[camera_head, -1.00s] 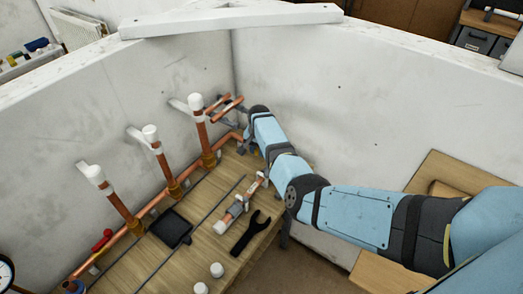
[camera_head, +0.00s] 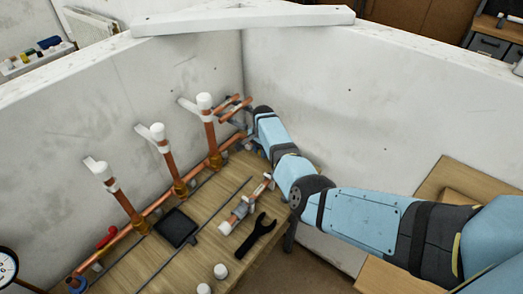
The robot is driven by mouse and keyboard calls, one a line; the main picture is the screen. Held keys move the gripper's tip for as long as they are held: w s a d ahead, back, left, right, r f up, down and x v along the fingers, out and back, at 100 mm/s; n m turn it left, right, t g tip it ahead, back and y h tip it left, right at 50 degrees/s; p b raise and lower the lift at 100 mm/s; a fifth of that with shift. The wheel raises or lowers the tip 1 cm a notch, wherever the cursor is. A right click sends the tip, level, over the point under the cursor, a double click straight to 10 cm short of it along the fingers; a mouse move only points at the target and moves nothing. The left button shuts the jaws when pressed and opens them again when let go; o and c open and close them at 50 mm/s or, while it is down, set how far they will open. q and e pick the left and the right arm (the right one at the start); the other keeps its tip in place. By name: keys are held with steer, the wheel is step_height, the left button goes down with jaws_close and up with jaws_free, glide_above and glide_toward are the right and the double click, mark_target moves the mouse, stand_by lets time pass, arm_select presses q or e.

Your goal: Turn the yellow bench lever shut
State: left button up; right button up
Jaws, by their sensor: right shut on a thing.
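My right gripper (camera_head: 244,145) is at the far end of the wooden bench (camera_head: 152,258), low by the wall corner, next to the copper pipe run (camera_head: 155,205). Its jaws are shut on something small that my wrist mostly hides. I cannot clearly make out the yellow lever; the gripper covers the spot at the pipe's far end. A red lever (camera_head: 107,237) shows at the near left end of the pipe. My left gripper is not in view.
Several upright copper stubs with white caps (camera_head: 205,101) rise along the left wall. A black tray (camera_head: 176,227), a dark open-ended wrench (camera_head: 256,235), a pipe fitting piece (camera_head: 238,212) and white caps (camera_head: 220,271) lie on the bench. White walls close off the corner.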

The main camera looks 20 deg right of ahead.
steer(key=o, duration=0.9)
steer(key=shift+r, duration=0.1)
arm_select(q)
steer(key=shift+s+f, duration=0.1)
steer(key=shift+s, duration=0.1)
arm_select(e)
steer(key=shift+o, duration=0.2)
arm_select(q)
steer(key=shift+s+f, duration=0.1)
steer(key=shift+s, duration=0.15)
